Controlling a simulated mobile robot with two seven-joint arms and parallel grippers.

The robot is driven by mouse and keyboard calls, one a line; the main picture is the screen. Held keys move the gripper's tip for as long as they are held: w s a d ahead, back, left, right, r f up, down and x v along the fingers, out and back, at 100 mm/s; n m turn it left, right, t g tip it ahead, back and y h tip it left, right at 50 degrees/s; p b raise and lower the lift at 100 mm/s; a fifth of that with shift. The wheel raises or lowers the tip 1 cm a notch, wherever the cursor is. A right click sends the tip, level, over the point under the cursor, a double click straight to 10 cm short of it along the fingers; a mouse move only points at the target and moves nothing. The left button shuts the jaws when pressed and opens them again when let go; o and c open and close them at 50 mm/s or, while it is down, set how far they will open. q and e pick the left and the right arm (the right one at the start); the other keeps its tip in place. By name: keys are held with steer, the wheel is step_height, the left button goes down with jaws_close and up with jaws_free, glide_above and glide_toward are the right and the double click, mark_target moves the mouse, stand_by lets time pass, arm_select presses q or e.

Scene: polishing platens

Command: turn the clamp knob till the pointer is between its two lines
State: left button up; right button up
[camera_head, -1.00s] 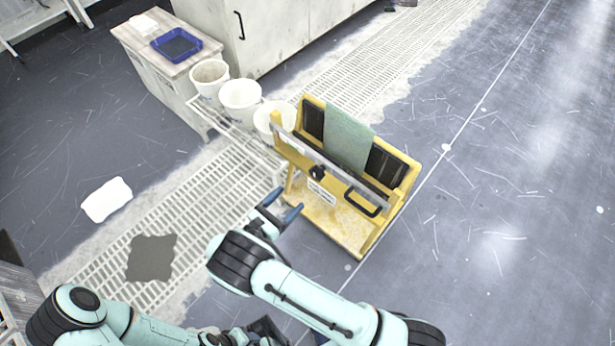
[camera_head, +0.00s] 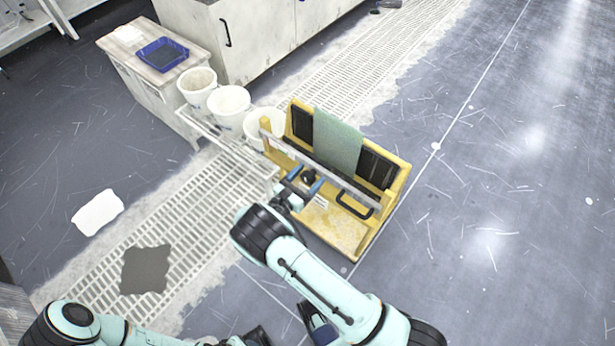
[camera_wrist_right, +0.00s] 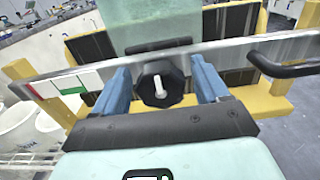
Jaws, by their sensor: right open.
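The black clamp knob (camera_wrist_right: 160,84) is on the grey metal bar (camera_wrist_right: 235,52) of the yellow stand (camera_head: 340,232). A white pointer mark shows on its face, roughly upright in the wrist view. I cannot make out the two lines. My right gripper (camera_wrist_right: 161,88) is open, with one blue finger on each side of the knob and small gaps visible. In the head view my right gripper (camera_head: 304,180) covers part of the knob. My left arm (camera_head: 75,318) runs along the bottom edge; the state of its gripper is unclear.
A green sheet (camera_head: 337,142) hangs over the black panel of the stand. A black handle (camera_head: 356,206) sticks out right of the knob. White buckets (camera_head: 229,106) stand behind left, near a cabinet with a blue tray (camera_head: 162,55). The floor at right is clear.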

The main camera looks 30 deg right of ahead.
steer(key=c, duration=1)
steer(key=shift+m, duration=0.3)
steer(key=m+b, duration=0.1)
steer(key=m, duration=0.3)
steer(key=shift+s, duration=0.1)
steer(key=shift+f+m+b, duration=0.1)
steer(key=shift+m+b, duration=0.65)
steer(key=shift+m, duration=1.65)
steer(key=o, duration=1)
steer(key=shift+s, duration=0.1)
